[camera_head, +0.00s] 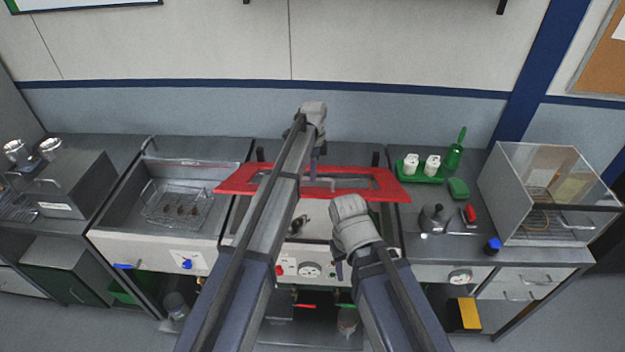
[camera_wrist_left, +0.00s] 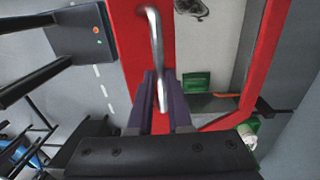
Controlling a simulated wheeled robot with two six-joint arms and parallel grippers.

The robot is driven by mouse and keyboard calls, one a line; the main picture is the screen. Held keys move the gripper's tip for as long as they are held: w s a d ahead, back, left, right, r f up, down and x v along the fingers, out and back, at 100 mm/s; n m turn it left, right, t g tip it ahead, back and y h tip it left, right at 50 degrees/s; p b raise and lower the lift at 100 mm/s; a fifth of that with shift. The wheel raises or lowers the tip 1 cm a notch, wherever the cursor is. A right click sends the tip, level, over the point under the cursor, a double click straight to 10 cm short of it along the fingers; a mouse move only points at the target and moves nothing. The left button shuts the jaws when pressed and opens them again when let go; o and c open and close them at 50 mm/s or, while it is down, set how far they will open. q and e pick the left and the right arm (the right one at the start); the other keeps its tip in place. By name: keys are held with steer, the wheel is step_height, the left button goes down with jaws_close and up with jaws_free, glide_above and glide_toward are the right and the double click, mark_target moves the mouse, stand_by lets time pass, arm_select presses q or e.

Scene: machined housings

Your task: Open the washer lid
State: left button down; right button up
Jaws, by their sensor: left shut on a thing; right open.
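The washer lid (camera_head: 390,187) is a red frame around a clear window, raised and tilted above the washer (camera_head: 345,270) in the middle of the bench. Its red frame also fills much of the left wrist view (camera_wrist_left: 270,50). My left gripper (camera_head: 313,172) is at the lid from above. In the left wrist view its purple fingers (camera_wrist_left: 160,95) are shut on the lid's metal bar handle (camera_wrist_left: 156,50). My right gripper (camera_head: 339,270) is open and empty, low in front of the washer's front panel. My arms hide part of the washer.
Left of the washer is a sink-like bath (camera_head: 120,215) with a wire basket (camera_head: 178,205). The wall is close behind.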

arm_select(q)
steer(key=shift+w+r+p, duration=1.35)
steer(key=shift+w+r, duration=0.55)
steer(key=shift+w, duration=0.1)
steer(key=c, duration=1.2)
jaws_free()
steer(key=shift+w, duration=0.1)
steer(key=shift+o, duration=0.8)
steer(key=shift+w+f, duration=0.15)
steer(key=shift+f, duration=0.05)
steer(key=shift+o, duration=1)
steer(key=shift+s, duration=0.2)
